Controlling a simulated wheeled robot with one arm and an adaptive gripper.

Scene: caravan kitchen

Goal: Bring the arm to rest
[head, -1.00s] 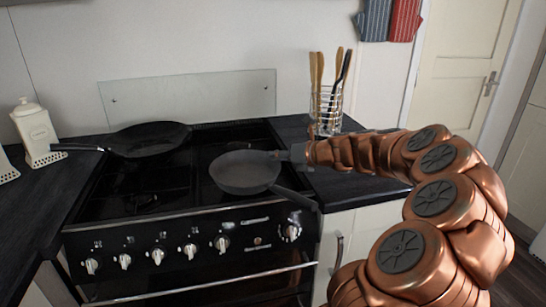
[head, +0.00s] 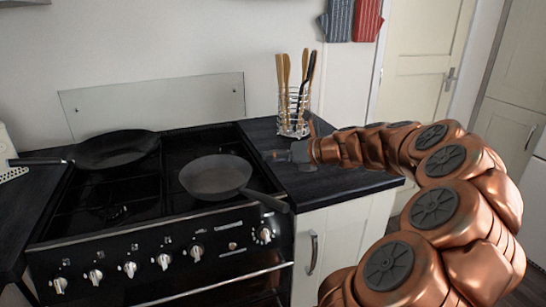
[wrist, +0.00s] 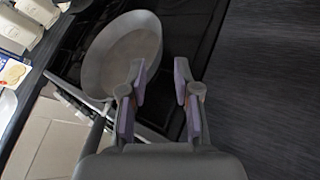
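My copper-coloured arm reaches in from the right of the head view. My gripper (head: 278,155) is over the dark worktop, just right of the hob. In the wrist view my gripper (wrist: 160,88) has its two fingers apart with nothing between them. A grey frying pan (head: 215,175) sits on the right of the hob, its handle pointing to the front right. The pan also shows in the wrist view (wrist: 122,50), beyond the left finger and apart from the gripper as far as I can see.
A darker pan (head: 117,149) sits at the back left of the hob (head: 150,225). A wire utensil holder (head: 292,115) stands on the right worktop (head: 335,180), behind my gripper. Oven mitts (head: 350,20) hang on the wall. A glass splashback (head: 160,102) stands behind the hob.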

